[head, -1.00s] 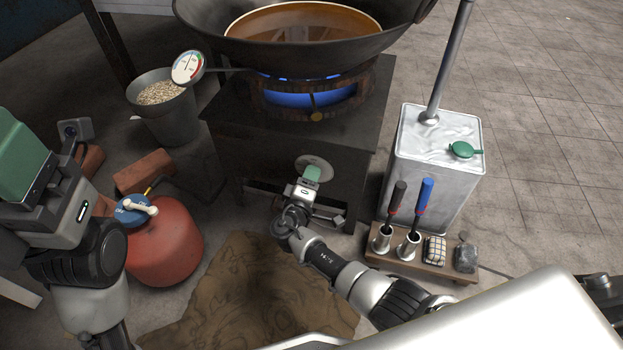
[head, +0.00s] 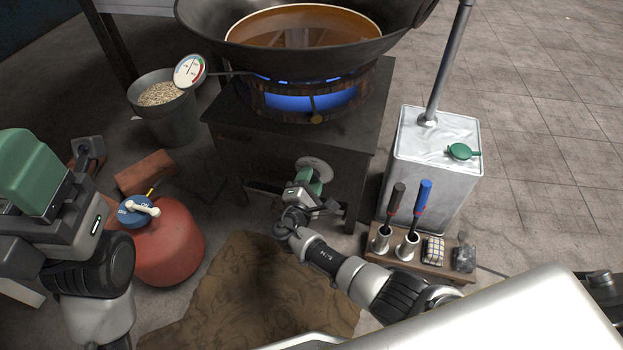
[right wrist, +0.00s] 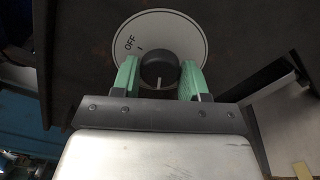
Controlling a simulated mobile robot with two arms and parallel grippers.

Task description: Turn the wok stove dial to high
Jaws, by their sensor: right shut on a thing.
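The stove dial is a black knob (right wrist: 160,69) on a white round plate (right wrist: 183,30) with OFF lettering at its left, on the front of the dark wok stove (head: 237,150). In the right wrist view the knob's white mark points down, away from OFF. My right gripper (head: 312,178) is shut on the knob, with a green finger on each side in the right wrist view (right wrist: 160,76). In the head view the gripper hides the knob, and part of the plate shows behind it. My left gripper (head: 35,175) is raised at the left; its fingertip gap is unclear.
A wok (head: 215,38) sits over a burner with blue flame (head: 310,98). A red gas tank (head: 170,245) stands at left, a metal can (head: 435,170) at right. A small wooden rack (head: 440,271) with tools stands before the can. A brown cloth (head: 250,300) lies in front.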

